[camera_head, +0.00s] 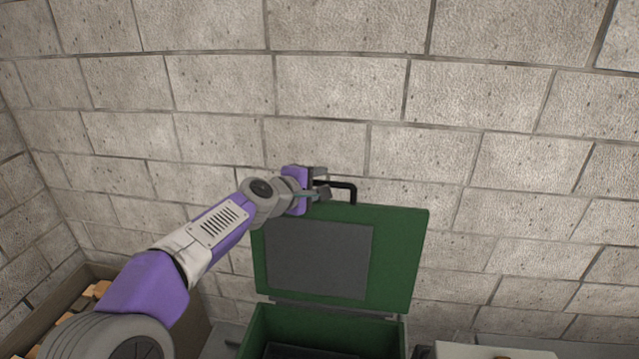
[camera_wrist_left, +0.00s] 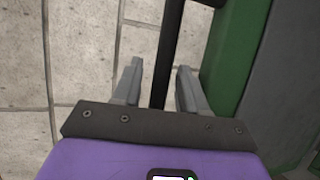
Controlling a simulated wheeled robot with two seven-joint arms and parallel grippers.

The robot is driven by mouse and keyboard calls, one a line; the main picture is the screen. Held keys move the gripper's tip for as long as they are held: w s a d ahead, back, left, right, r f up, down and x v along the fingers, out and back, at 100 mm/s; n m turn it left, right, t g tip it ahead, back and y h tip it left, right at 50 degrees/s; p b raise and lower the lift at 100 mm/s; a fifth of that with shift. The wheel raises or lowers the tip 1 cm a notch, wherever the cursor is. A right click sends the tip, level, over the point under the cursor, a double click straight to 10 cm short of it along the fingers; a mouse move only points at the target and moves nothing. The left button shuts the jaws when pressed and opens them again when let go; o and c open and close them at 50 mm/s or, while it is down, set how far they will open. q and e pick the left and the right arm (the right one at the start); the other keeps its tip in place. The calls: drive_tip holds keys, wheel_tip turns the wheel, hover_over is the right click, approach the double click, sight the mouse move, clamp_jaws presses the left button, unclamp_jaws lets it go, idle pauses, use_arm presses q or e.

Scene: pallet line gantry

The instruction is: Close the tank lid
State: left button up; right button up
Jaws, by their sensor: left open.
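The green tank (camera_head: 325,325) stands against the wall, and its green lid (camera_head: 398,258) is raised upright with a grey panel on its inner face. A black bar handle (camera_head: 346,186) sticks up at the lid's top edge. My left gripper (camera_head: 321,184) is open at the left end of the handle. In the left wrist view the black handle (camera_wrist_left: 168,55) runs between the two open fingers (camera_wrist_left: 157,85), with the green lid (camera_wrist_left: 237,50) close on the right. Whether a finger touches the handle, I cannot tell. My right gripper is not in view.
A wooden crate (camera_head: 58,312) with light brown pieces stands at the lower left. A white-topped surface (camera_head: 455,350) is at the lower right of the tank. The block wall (camera_head: 480,100) rises close behind the lid.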

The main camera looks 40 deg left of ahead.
use_arm(q)
drive_tip(key=shift+w, duration=0.35)
clamp_jaws()
